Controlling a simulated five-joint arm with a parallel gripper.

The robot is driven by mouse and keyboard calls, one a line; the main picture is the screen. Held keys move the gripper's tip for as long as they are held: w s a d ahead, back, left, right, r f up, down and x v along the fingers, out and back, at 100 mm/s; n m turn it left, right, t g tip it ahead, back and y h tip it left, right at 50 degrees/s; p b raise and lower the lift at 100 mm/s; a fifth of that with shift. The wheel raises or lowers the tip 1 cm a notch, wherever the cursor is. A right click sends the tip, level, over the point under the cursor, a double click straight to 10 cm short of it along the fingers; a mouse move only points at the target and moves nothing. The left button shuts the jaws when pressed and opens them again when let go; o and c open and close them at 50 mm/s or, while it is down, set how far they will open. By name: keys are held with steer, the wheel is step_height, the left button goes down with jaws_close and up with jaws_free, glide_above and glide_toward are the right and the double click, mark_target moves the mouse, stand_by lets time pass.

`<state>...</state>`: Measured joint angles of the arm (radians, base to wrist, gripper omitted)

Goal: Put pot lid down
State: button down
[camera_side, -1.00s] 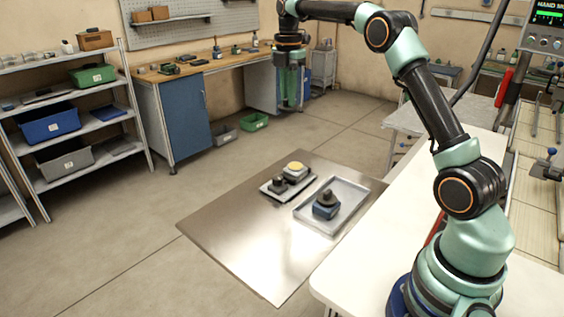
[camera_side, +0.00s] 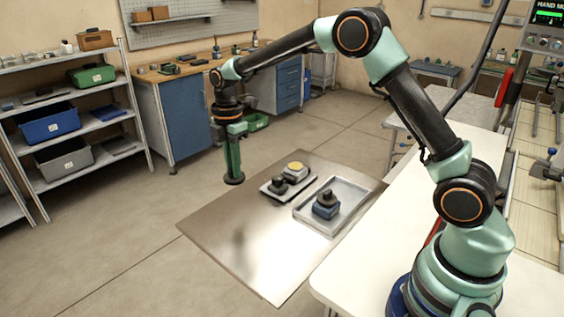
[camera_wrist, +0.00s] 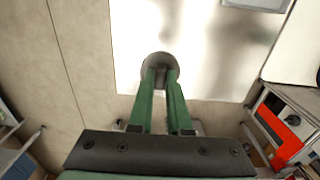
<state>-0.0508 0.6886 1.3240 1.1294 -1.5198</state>
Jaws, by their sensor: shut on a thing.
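My gripper (camera_side: 232,168) is shut on a dark round pot lid (camera_side: 235,180) at its fingertips. The gripper points down, and the lid hangs near the far left edge of the steel sheet (camera_side: 240,235) in the side view. In the wrist view the lid (camera_wrist: 159,59) shows as a grey disc at the ends of the green fingers (camera_wrist: 161,82), in front of the bright sheet. The fingers hide part of it. I cannot tell its exact height; it looks held clear of the surface.
The sheet's left and front parts are bare.

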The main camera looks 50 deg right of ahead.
mark_target(239, 216)
step_height(239, 216, down, 12)
steer(key=shift+f, duration=0.2)
stand_by(0.4)
steer(key=c, duration=0.9)
jaws_free()
steer(key=shift+f, duration=0.1)
steer(key=shift+o, duration=0.2)
